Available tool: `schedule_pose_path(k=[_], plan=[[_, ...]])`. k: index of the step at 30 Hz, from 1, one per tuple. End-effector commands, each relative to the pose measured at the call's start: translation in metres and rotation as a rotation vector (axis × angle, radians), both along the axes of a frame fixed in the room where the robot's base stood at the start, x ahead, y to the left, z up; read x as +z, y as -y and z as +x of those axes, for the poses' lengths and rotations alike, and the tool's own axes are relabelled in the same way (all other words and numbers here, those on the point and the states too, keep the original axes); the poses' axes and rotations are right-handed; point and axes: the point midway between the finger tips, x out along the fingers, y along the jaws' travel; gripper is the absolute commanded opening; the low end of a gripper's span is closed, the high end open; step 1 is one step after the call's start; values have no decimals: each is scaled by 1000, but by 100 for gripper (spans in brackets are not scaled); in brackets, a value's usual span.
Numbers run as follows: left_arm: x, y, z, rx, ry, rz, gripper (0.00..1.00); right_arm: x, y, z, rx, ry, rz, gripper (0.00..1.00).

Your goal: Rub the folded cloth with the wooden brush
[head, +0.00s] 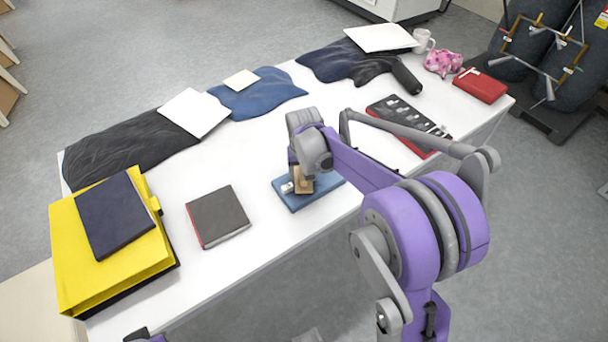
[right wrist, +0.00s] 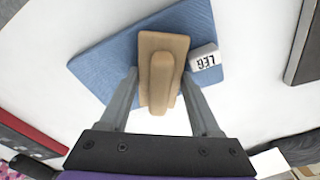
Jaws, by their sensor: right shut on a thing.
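The folded blue cloth (head: 322,188) lies flat near the front edge of the white table, and it fills the upper middle of the right wrist view (right wrist: 112,62). The wooden brush (head: 304,184) is tan and sits over the cloth; its block and handle show in the right wrist view (right wrist: 163,48). My right gripper (right wrist: 160,80) is shut on the brush, with a grey finger at each side of it. In the head view the right gripper (head: 301,172) is partly hidden by its own wrist. I cannot tell whether the brush touches the cloth. My left gripper's fingers are not in view.
A small white block with dark digits (right wrist: 203,57) is beside the brush, at the cloth. A dark book (head: 218,216) lies to the left, then a yellow binder (head: 70,250). A black-and-red case (head: 395,112) lies to the right. Dark garments (head: 125,150) line the back.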

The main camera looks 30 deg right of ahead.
Motion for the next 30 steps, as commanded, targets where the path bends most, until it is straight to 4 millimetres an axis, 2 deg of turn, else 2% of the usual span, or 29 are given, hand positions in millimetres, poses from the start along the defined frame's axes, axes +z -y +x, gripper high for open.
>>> schedule_pose_path(k=[9, 17, 30], plan=[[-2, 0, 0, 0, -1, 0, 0, -4, 28, 1, -2, -1, -2, 0], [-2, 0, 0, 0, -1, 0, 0, -4, 39, 2, -3, -2, -4, 0], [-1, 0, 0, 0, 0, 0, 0, -2, 70, 5, -2, -2, -3, 0]])
